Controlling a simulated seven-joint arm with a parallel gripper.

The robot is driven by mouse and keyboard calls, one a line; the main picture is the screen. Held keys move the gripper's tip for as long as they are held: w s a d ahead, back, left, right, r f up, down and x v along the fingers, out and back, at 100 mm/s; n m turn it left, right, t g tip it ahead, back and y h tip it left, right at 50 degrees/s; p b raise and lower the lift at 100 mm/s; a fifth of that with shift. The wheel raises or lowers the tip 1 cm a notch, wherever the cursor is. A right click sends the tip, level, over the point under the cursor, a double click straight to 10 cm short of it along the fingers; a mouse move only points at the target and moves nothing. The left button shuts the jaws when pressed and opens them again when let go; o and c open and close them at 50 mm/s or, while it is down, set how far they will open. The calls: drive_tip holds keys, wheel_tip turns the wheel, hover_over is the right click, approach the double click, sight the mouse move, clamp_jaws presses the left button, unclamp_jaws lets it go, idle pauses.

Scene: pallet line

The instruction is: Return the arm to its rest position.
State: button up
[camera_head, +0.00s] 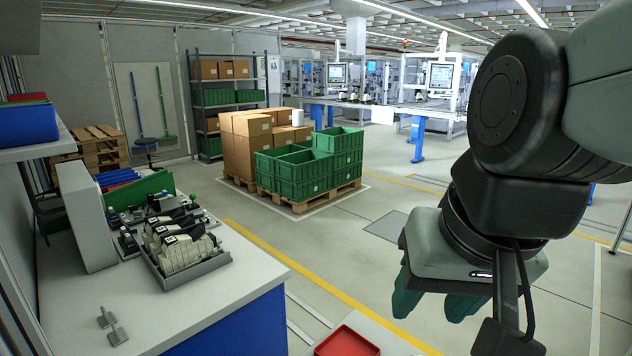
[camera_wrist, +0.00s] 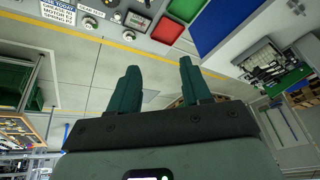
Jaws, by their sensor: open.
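My gripper (camera_head: 438,300) hangs at the right of the head view, over open floor and to the right of the workbench (camera_head: 226,296). Its green fingers point down and stand apart with nothing between them. In the wrist view the two fingers (camera_wrist: 158,85) are also spread and empty, with floor showing between them. My arm is folded at the upper right of the head view and touches nothing that I can see.
A grey tray of parts (camera_head: 205,272) is on the bench. A red tray (camera_head: 347,342) shows at the bottom edge. A pallet (camera_head: 312,203) with green crates (camera_head: 290,172) and cardboard boxes (camera_head: 243,145) stands mid-floor. The floor around my gripper is clear.

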drive_tip(key=shift+s+a+r+n+t+h, duration=0.15)
drive_tip(key=shift+s+r+n+t, duration=0.15)
drive_tip(key=shift+s+r+n, duration=0.15)
drive_tip(key=shift+s+a+r+n+t+h, duration=0.1)
drive_tip(key=shift+s+r+n+t+h, duration=0.05)
drive_tip(key=shift+s+r+n+t, duration=0.2)
idle(0.8)
drive_tip(key=o, duration=0.4)
drive_tip(key=shift+w+d, duration=0.2)
drive_tip(key=shift+w, duration=0.1)
drive_tip(key=o, duration=0.5)
drive_tip(key=shift+m+g, duration=0.35)
drive_tip(key=shift+m, duration=0.35)
drive_tip(key=w+d, duration=0.2)
drive_tip(key=w, duration=0.1)
drive_tip(key=shift+w+d, duration=0.15)
drive_tip(key=shift+w, duration=0.1)
drive_tip(key=shift+c, duration=0.2)
drive_tip(key=shift+o, duration=0.6)
drive_tip(key=w+d+f+m+g, duration=0.2)
drive_tip(key=w+d+m+g, duration=0.1)
drive_tip(key=w+d, duration=0.1)
drive_tip(key=shift+w+d, duration=0.25)
drive_tip(key=shift+w, duration=0.65)
drive_tip(key=w+d+f+m+g+y, duration=0.3)
drive_tip(key=w+d+f+m+g, duration=0.25)
drive_tip(key=d+f, duration=0.5)
drive_tip(key=w+x, duration=0.1)
drive_tip(key=x, duration=0.9)
drive_tip(key=shift+a, duration=0.25)
